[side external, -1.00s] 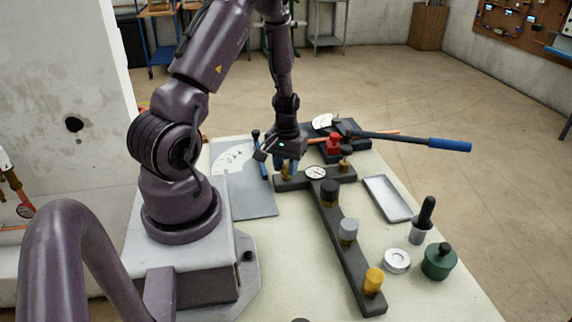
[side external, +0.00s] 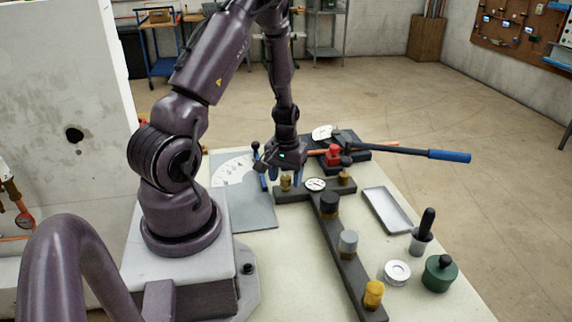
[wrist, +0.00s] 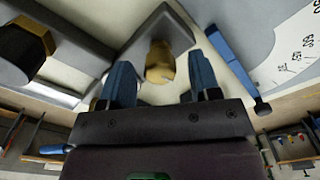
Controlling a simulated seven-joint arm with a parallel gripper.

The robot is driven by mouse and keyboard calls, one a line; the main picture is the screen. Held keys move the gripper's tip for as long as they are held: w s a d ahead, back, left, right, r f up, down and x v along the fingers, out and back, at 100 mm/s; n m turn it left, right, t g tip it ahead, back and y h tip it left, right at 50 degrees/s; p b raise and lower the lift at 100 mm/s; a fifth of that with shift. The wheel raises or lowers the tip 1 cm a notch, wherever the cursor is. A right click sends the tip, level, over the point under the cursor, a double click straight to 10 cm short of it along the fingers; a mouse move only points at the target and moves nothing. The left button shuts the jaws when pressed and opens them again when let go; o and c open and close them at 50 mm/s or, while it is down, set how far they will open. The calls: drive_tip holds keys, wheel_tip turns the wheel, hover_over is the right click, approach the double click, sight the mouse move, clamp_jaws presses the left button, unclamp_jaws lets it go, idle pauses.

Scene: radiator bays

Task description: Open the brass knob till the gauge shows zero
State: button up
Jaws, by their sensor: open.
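A brass knob (side external: 285,183) stands on the left end of the dark bar's crosspiece. My gripper (side external: 285,174) points down over it, with its blue fingers apart. In the wrist view the same knob (wrist: 160,62) sits between the two fingers (wrist: 161,82), with a visible gap on each side. The fingers do not grip it. A small round gauge (side external: 315,184) with a white face and a reddish needle sits on the bar to the right of the knob. Its reading is too small to tell.
A dark-topped brass knob (side external: 344,175) stands at the crosspiece's right end. Black (side external: 329,203), grey (side external: 348,242) and yellow (side external: 373,294) caps line the long bar. A blue-handled lever (side external: 448,156) lies behind. A tray (side external: 388,213) lies right.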

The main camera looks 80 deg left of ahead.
sight(285, 178)
wheel_tip(285, 178, up, 13)
idle(0.3)
drive_tip(key=shift+f, duration=0.15)
drive_tip(key=s+d+r+m+t, duration=0.1)
drive_tip(key=d+r+m+t, duration=0.1)
drive_tip(key=d+r+m, duration=0.3)
drive_tip(key=s+d+r+m+t, duration=0.2)
drive_tip(key=d+r+m, duration=0.4)
drive_tip(key=d+r, duration=0.6)
drive_tip(key=d+t, duration=0.1)
drive_tip(key=d, duration=0.6)
drive_tip(key=shift+d+r+t, duration=0.25)
drive_tip(key=shift+d+t, duration=0.05)
